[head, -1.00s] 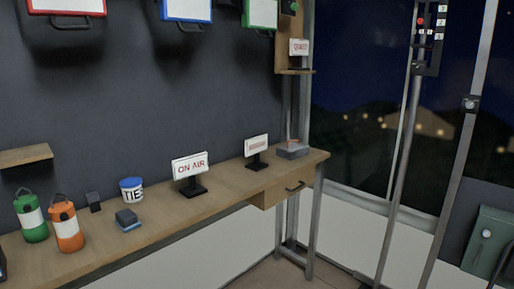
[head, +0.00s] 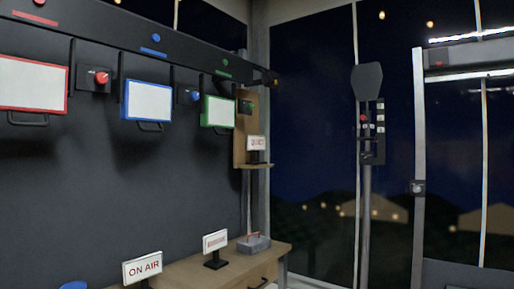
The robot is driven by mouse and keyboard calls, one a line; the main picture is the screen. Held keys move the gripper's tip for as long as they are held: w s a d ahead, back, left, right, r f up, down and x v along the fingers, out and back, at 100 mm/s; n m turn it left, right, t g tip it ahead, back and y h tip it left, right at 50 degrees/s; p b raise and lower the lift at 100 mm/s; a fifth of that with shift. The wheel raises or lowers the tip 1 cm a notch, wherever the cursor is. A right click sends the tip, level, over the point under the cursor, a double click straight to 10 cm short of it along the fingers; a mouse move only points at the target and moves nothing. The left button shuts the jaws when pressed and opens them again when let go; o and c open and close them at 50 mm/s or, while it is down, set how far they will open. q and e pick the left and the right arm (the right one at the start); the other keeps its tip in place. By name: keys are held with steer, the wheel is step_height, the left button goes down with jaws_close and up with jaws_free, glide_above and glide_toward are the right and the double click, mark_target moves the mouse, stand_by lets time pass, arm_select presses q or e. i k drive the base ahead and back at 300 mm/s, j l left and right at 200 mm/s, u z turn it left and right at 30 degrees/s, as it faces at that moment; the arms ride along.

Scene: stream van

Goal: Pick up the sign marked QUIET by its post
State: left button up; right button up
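The QUIET sign (head: 257,143) is a small white plate with red letters on a short dark post and base. It stands upright on a small wooden wall shelf (head: 252,167) near the corner, above the right end of the long bench. An ON AIR sign (head: 142,268) stands on the bench at the bottom. Another white sign with small red lettering (head: 215,241) stands to its right; I cannot read it. Neither of my grippers is in view.
A grey box-like item (head: 253,244) sits at the right end of the wooden bench (head: 205,276). Red, blue and green framed panels (head: 146,101) hang on the dark wall. A post with a button panel (head: 372,125) stands at the right.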

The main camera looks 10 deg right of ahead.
mark_target(256, 143)
steer(key=i+j+u, duration=0.25)
steer(key=i, duration=0.25)
steer(key=i+j+u, duration=0.2)
steer(key=i, duration=0.35)
steer(key=i+j+u, duration=0.25)
steer(key=i, duration=0.25)
